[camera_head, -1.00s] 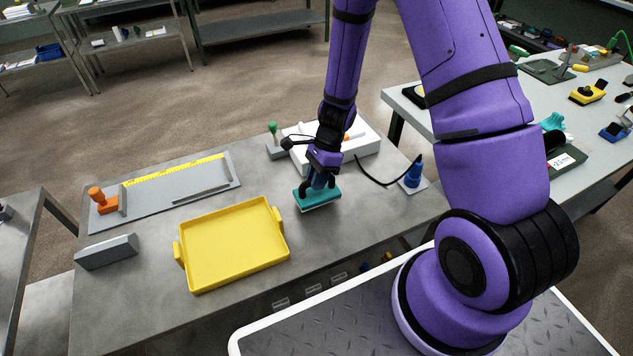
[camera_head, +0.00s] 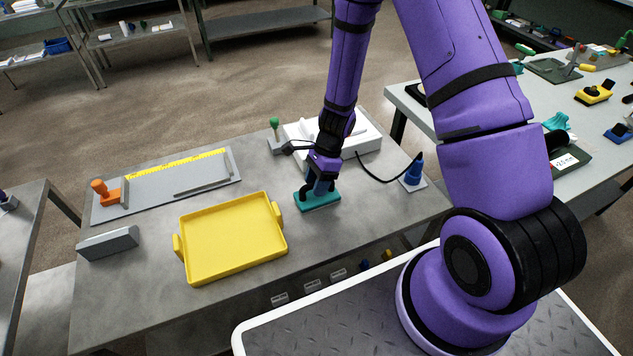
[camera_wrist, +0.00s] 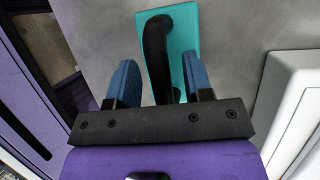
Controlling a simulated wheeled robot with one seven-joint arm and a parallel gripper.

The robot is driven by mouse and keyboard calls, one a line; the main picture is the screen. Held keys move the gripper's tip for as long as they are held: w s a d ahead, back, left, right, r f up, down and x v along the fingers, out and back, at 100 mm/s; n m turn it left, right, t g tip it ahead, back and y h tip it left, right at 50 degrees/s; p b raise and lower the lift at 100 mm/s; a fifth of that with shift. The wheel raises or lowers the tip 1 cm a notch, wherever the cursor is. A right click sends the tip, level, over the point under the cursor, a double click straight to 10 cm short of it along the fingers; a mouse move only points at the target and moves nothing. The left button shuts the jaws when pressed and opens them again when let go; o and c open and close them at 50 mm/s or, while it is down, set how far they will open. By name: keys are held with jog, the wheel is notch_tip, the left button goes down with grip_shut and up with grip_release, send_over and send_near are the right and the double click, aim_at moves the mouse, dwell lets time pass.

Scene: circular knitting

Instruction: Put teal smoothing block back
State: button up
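The teal smoothing block (camera_head: 317,202) lies flat on the grey bench (camera_head: 335,240), just right of the yellow tray. Its black handle is mostly hidden by my gripper in the head view. In the wrist view the teal block (camera_wrist: 184,22) and its curved black handle (camera_wrist: 156,50) show clearly. My gripper (camera_head: 320,187) is low over the block. Its two blue fingers (camera_wrist: 162,80) stand on either side of the handle, with gaps visible between them and it, so it looks open around the handle.
The yellow tray (camera_head: 188,275) is empty. A white box (camera_head: 366,142) stands behind my gripper, and a blue cone-shaped item (camera_head: 415,172) with a cable stands to the right. A ruler board (camera_head: 150,200) and a grey block (camera_head: 108,243) are at left.

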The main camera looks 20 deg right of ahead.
jog(key=shift+r, duration=0.15)
jog(key=d+r+n+t, duration=0.1)
jog(key=d+r+n, duration=0.15)
jog(key=r, duration=0.95)
jog(key=d+r+n+t, duration=0.1)
jog(key=d+r+n, duration=0.15)
jog(key=r, duration=0.95)
jog(key=s+d+r+n+t+h, duration=0.2)
jog(key=s+r+n+t+h, duration=0.2)
jog(key=s+r+n, duration=0.9)
jog(key=s+r+t, duration=0.1)
jog(key=s+r, duration=0.6)
jog(key=s, duration=0.1)
jog(key=shift+h, duration=0.3)
jog(key=shift+c, duration=0.4)
